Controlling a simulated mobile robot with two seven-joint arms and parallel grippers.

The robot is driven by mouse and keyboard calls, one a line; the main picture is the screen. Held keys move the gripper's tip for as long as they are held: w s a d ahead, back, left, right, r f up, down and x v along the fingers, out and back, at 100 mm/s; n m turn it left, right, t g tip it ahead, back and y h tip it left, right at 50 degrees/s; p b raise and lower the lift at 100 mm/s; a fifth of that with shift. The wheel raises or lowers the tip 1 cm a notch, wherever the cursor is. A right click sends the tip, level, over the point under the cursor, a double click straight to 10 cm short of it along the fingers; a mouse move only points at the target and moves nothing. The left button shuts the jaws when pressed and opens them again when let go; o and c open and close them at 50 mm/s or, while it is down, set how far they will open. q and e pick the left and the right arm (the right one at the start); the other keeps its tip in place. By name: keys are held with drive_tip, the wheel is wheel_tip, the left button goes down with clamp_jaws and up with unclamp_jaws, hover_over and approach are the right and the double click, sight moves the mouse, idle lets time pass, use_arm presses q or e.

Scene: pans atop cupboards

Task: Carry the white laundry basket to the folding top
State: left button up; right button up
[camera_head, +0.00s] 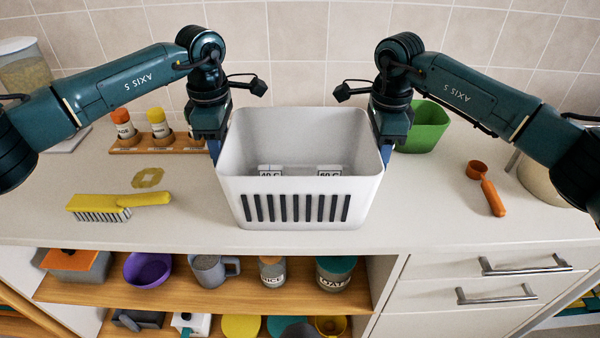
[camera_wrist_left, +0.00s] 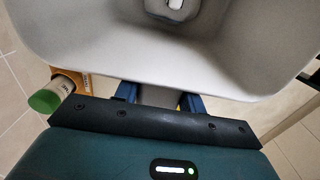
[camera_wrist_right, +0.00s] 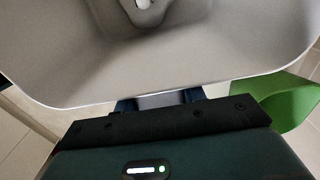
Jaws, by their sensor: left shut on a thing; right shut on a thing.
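The white laundry basket (camera_head: 298,190) is upright at the middle of the white counter top (camera_head: 440,190), with a row of dark slots in its front. Two small labelled items, one reading 60 C, show inside it. My left gripper (camera_head: 213,152) is shut on the basket's left wall, and my right gripper (camera_head: 382,150) is shut on its right wall. The basket's wall fills the left wrist view (camera_wrist_left: 110,45) and the right wrist view (camera_wrist_right: 80,65). The fingertips are partly hidden by the walls. I cannot tell whether the basket's base touches the counter.
A yellow brush (camera_head: 118,206) lies left of the basket. A wooden rack (camera_head: 155,144) with shaker bottles stands behind it. A green container (camera_head: 426,125) is close behind my right gripper. An orange scoop (camera_head: 486,188) lies at the right. Shelves and drawers (camera_head: 490,265) are below.

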use_arm(q)
drive_tip(key=c, duration=0.3)
use_arm(e)
drive_tip(key=c, duration=0.3)
use_arm(q)
drive_tip(key=shift+r, duration=0.15)
drive_tip(key=shift+c, duration=0.2)
use_arm(e)
drive_tip(key=shift+r, duration=0.15)
drive_tip(key=shift+c, duration=0.2)
